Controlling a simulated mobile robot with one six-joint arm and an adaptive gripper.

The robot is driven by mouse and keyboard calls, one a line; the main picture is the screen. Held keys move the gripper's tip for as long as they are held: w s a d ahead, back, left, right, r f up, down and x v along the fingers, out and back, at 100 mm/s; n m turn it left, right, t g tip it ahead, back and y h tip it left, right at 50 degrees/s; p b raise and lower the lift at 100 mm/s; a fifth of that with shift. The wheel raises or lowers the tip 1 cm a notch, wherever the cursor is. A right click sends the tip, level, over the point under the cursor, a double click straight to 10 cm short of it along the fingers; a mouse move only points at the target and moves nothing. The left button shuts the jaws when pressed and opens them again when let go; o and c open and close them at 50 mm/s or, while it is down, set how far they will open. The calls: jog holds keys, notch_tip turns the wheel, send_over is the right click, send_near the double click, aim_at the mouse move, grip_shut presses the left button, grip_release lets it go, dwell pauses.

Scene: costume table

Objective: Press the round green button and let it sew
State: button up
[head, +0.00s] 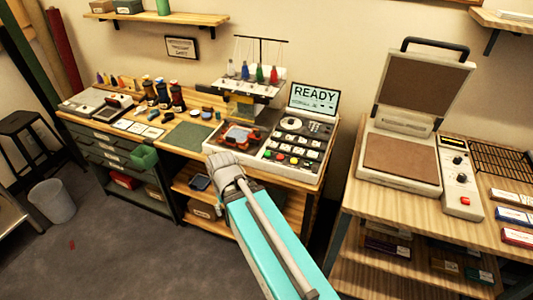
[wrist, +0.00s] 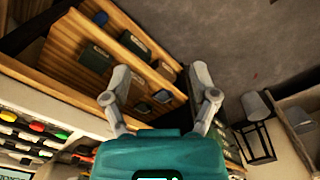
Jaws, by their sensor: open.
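The machine (head: 262,158) stands on the wooden table, with a keypad and coloured round buttons on its front right panel. Its screen (head: 314,97) reads READY. The round green button (wrist: 60,135) shows at the left edge of the wrist view, beside a red and a yellow-orange one. My gripper (wrist: 159,76) is open and empty, its two grey fingers spread wide. It points toward the table's lower shelves and floor, away from the buttons. In the head view my arm reaches to the machine's front edge, and I cannot make out the fingers there.
Thread spools (head: 262,74) stand above the machine, and a green mat (head: 190,135) lies to its left. A heat press (head: 402,150) stands on a separate table at right. A bin (head: 52,201) and stool (head: 28,140) are at left. The floor (head: 120,255) in front is mostly clear.

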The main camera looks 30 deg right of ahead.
grip_shut()
dwell(1.4)
